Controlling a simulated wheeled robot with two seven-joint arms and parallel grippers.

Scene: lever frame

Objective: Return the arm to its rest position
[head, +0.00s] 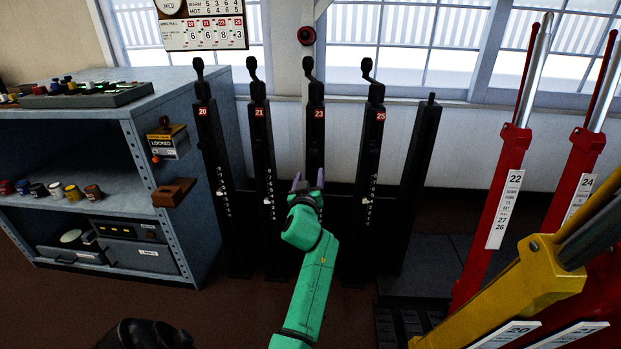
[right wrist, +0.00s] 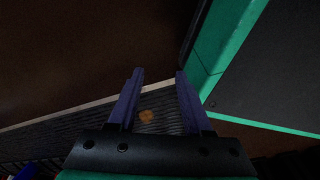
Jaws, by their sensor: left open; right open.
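My left arm is green and reaches from the bottom of the head view toward the black levers. Its gripper (head: 309,183) has two purple fingers, open, with nothing seen between them. It is in front of the lever marked 23 (head: 315,140) and overlaps its lower part in the picture; I cannot tell whether they touch. The levers marked 20 (head: 206,130), 21 (head: 262,130) and 25 (head: 374,130) stand upright beside it. My right gripper (right wrist: 158,80) shows in the right wrist view, open and empty above a ridged dark surface.
A grey-blue shelf unit (head: 150,95) with small pots stands on the left. Red levers marked 22 (head: 507,190) and 24 (head: 578,190) and a yellow lever (head: 540,275) lean in from the right. Brown floor (head: 235,325) shows bare around my left arm.

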